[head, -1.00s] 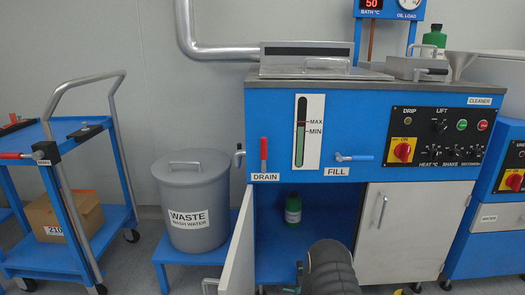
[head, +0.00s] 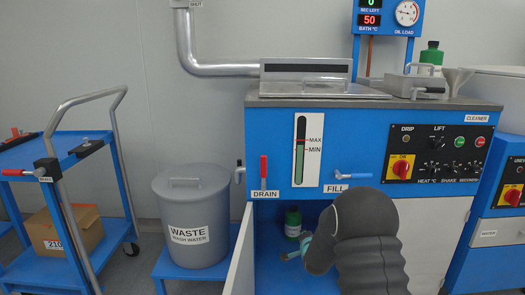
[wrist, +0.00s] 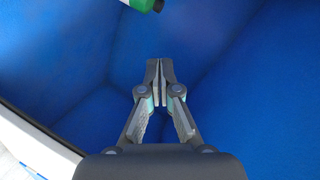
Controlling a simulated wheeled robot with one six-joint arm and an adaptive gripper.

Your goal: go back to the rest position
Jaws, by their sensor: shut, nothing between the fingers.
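My gripper (wrist: 160,70) shows in the wrist view with its fingertips together and nothing between them. It points into the blue inside of the cabinet (wrist: 75,75). In the head view my dark arm stands in front of the cleaner (head: 270,125), at the open cupboard under it. A small part of the gripper shows left of the arm, near a green bottle (head: 293,222) in the cupboard. The bottle also shows at the top of the wrist view (wrist: 146,4), apart from the fingertips.
The open cupboard door (head: 241,262) stands left of the opening. A grey waste bin (head: 190,215) stands on a blue step (head: 175,270). A blue trolley (head: 95,205) is at the far left. The drain (head: 263,172) and fill (head: 352,176) handles project above the opening.

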